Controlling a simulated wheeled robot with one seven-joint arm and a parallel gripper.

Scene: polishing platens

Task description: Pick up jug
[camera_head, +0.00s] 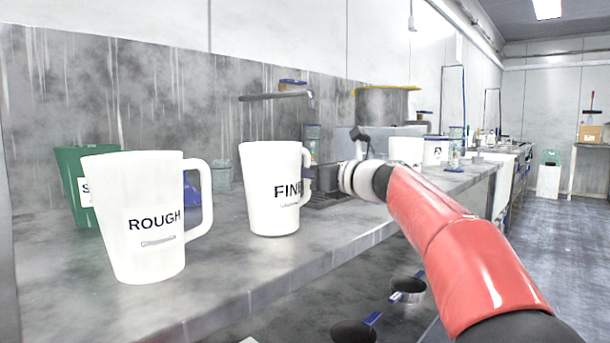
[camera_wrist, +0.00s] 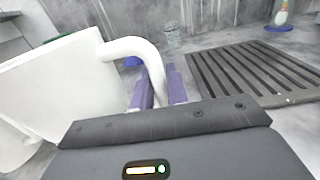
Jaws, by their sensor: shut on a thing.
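A white jug marked FINE (camera_head: 270,190) is upright at the grey bench; I cannot tell whether its base touches the bench. It also shows at the left of the wrist view (camera_wrist: 55,85), with its curved handle (camera_wrist: 135,48). My gripper (camera_wrist: 162,90) is shut on this handle, with the purple fingers either side of it. In the head view my gripper is at the jug's right side, and its fingertips are mostly hidden. A second white jug, marked ROUGH (camera_head: 140,220), stands to the left, apart from it, with its handle facing right.
A green jug (camera_head: 75,165) stands behind the ROUGH jug. A slotted dark grate (camera_wrist: 255,72) lies right of the gripper. A tap (camera_head: 280,96) sticks out above the bench (camera_head: 225,265). Dark round pans (camera_head: 408,290) are below the bench edge.

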